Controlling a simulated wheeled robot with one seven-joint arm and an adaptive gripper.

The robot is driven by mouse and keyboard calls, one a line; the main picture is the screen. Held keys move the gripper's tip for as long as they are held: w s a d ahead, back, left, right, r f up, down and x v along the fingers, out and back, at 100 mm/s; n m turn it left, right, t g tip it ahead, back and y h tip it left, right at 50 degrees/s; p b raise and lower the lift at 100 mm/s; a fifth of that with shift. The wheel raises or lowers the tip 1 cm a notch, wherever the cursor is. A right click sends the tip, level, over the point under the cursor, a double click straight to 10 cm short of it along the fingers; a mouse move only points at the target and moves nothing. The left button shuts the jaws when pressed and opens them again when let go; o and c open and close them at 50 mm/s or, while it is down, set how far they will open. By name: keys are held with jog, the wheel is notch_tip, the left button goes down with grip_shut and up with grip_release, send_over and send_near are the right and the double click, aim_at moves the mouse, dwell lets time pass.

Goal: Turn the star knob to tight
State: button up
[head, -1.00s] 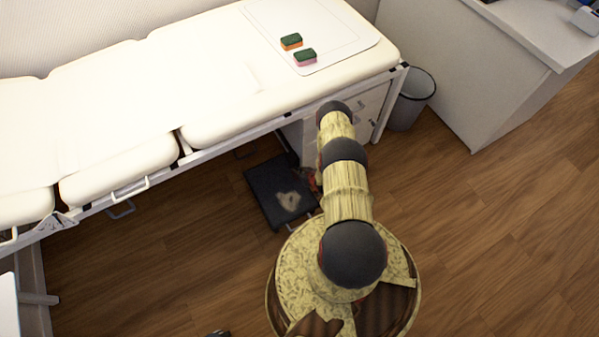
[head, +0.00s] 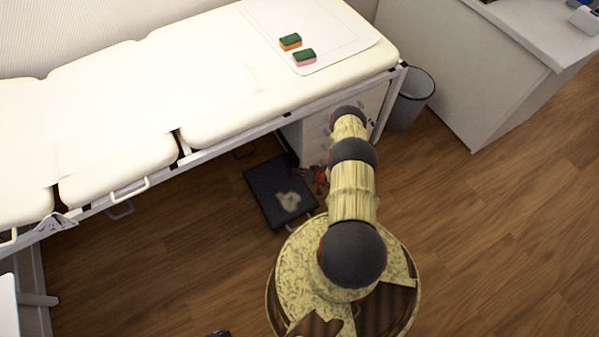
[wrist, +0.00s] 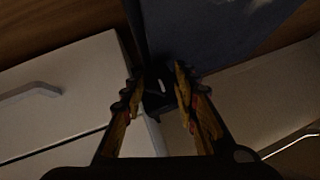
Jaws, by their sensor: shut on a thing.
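My gripper (wrist: 160,88) has its two yellow-and-dark fingers on either side of a small dark knob-like part (wrist: 156,102) in the wrist view. It is shut on this part, which I take to be the star knob. A short pale mark shows by the fingertips; the part's outline is dim and mostly hidden. In the head view my gripper (head: 316,176) is small and reddish under the bed's edge, beside a dark flat unit (head: 262,186) with a pale patch on top. The knob cannot be made out there.
The padded white bed (head: 235,110) overhangs the work spot. White drawers (head: 368,108) stand under it; a pale drawer front with a handle is in the wrist view (wrist: 70,95). A grey bin (head: 412,98) stands to the right. Two sponges lie on the bed. Open wood floor lies right.

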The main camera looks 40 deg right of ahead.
jog(key=o, duration=1.1)
jog(key=shift+c, duration=0.2)
jog(key=shift+o, duration=0.5)
jog(key=shift+r, duration=0.1)
jog(key=v, duration=1.2)
